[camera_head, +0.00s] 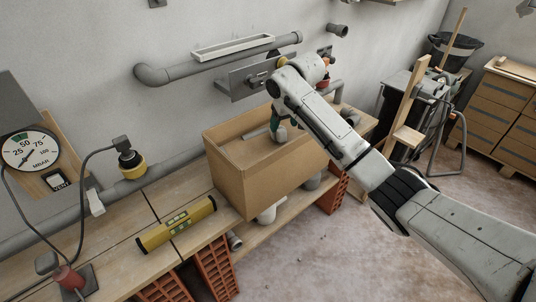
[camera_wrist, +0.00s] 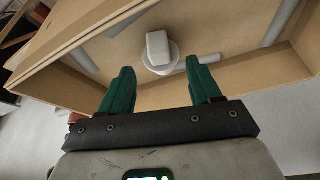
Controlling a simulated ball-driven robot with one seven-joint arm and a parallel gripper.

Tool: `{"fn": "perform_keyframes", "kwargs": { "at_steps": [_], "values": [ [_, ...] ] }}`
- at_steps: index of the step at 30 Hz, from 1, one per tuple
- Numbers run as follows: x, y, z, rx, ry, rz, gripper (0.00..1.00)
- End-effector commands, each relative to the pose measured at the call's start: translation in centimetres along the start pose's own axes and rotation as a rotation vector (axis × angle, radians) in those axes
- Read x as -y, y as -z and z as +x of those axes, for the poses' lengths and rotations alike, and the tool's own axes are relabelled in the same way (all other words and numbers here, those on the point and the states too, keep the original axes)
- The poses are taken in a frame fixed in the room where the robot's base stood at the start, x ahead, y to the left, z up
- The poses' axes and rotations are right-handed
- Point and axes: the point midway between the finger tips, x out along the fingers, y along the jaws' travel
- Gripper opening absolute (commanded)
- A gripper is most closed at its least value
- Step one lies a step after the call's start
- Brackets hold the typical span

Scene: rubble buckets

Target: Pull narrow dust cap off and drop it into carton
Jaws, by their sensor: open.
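The open carton (camera_head: 226,174) stands on the bench against the wall, and its walls also show in the wrist view (camera_wrist: 60,35). My gripper (camera_head: 279,133) is over the carton's opening, and its green fingers are spread apart with nothing between them in the wrist view (camera_wrist: 160,82). A white cap-like piece (camera_wrist: 158,46) with a round flange and a blocky grip shows inside the carton, beyond the fingertips. I cannot tell whether it is the narrow dust cap, or whether it rests on the bottom. My arm hides part of the wall fittings behind the carton.
Grey pipe-like pieces (camera_wrist: 275,28) also lie in the carton. A yellow level (camera_head: 176,224) lies on the bench at left. A yellow-and-black fitting (camera_head: 131,162) sits on the wall pipe. A pressure gauge (camera_head: 30,150) is at far left. The floor at lower right is clear.

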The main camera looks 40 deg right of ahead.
Motion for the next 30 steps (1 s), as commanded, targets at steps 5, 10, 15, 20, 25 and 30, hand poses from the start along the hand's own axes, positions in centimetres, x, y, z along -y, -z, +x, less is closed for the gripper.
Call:
{"fn": "perform_keyframes", "kwargs": {
  "at_steps": [5,10,15,20,25,30],
  "values": [
    [0.0,0.0,-0.5,-0.002,0.001,0.000,0.63],
    [0.1,0.1,-2.8,-0.004,0.001,0.000,0.63],
    [0.1,0.1,-6.2,-0.005,0.001,-0.001,0.63],
    [0.1,0.0,-8.8,-0.002,0.001,-0.001,0.63],
    [0.0,0.0,-10.4,-0.001,0.000,-0.001,0.63],
    [0.0,0.0,-10.8,0.001,0.000,0.000,0.63]
  ]
}}
